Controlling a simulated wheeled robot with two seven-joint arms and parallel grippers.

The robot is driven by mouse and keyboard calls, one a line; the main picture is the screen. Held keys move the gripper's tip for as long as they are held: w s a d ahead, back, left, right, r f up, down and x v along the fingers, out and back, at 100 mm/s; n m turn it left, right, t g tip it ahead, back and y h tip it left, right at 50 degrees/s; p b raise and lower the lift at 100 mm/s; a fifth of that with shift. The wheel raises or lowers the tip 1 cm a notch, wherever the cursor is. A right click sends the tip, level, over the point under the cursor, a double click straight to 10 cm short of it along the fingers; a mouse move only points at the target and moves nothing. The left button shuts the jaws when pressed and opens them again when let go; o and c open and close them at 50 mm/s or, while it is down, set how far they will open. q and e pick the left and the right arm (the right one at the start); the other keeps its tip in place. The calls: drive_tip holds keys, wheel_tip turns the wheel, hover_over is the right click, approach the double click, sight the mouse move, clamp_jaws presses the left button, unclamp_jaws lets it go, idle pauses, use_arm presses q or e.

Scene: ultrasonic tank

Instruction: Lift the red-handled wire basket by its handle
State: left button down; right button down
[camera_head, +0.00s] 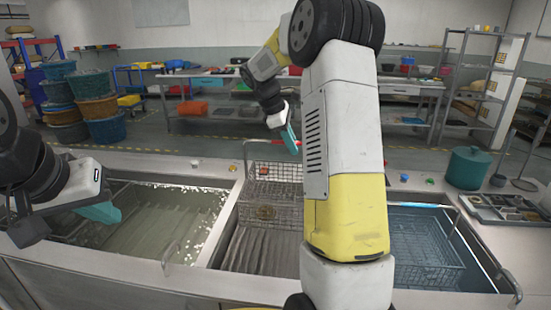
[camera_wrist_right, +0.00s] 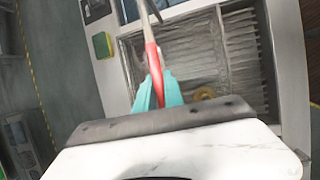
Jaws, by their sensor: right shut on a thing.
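A wire basket (camera_head: 285,212) is over the middle tank, with its upper part above the counter level. A round brass-coloured part (camera_head: 265,212) shows in it. My right gripper (camera_head: 291,138) is above the basket, shut on its red handle (camera_head: 298,147). In the right wrist view the red handle (camera_wrist_right: 153,66) runs between the teal fingers, and the mesh (camera_wrist_right: 182,62) lies below. My right arm hides much of the basket's right side in the head view. My left gripper (camera_head: 101,212) is over the left tank, apart from the basket; its opening is unclear.
The left tank (camera_head: 150,222) holds murky liquid. The right tank holds another wire basket (camera_head: 425,245) in blue liquid. A teal pot (camera_head: 468,168) and a parts tray (camera_head: 505,210) stand at the right. A sponge (camera_wrist_right: 103,45) lies on the counter.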

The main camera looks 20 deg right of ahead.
wheel_tip(320, 180, up, 12)
idle(0.9)
drive_tip(key=shift+s, duration=0.1)
